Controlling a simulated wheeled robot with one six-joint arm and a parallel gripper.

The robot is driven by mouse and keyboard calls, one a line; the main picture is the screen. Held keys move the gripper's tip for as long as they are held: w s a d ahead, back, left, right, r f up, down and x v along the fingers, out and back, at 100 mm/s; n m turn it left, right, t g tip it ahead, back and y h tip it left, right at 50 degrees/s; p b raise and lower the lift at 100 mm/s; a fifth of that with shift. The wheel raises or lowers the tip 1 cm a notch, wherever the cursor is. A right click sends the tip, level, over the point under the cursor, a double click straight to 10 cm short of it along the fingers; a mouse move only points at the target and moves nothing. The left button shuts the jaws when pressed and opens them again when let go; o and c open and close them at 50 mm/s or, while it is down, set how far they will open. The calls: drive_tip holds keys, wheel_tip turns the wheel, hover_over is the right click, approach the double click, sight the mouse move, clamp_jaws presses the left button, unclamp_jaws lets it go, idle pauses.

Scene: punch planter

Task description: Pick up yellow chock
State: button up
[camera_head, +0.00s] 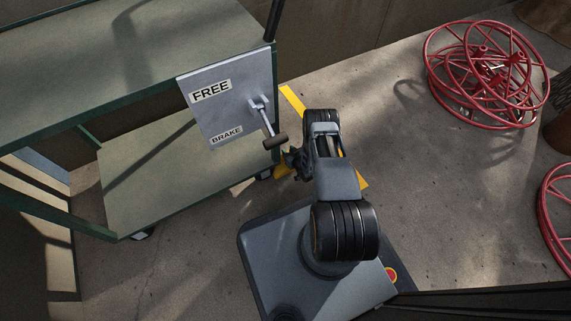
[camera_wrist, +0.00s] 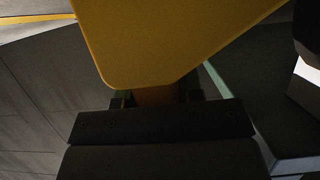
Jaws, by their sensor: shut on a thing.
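The yellow chock (camera_head: 281,171) shows in the head view beside the green cart's near right corner, by a caster. My arm hides part of it. In the wrist view the chock (camera_wrist: 165,40) fills the top middle, with a narrower part running down between the fingers. My gripper (camera_wrist: 155,98) is shut on that narrower part. In the head view my gripper (camera_head: 293,160) is small and dark at the chock, partly covered by my arm. I cannot tell whether the chock touches the floor.
The green cart (camera_head: 150,180) has two shelves and a grey plate (camera_head: 213,100) marked FREE and BRAKE. A lever (camera_head: 268,125) with a dark grip sticks out from the plate, close to my arm. Red wire reels (camera_head: 485,75) lie at the upper right. Floor between is clear.

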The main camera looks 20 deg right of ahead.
clamp_jaws()
drive_tip(key=shift+r, duration=0.15)
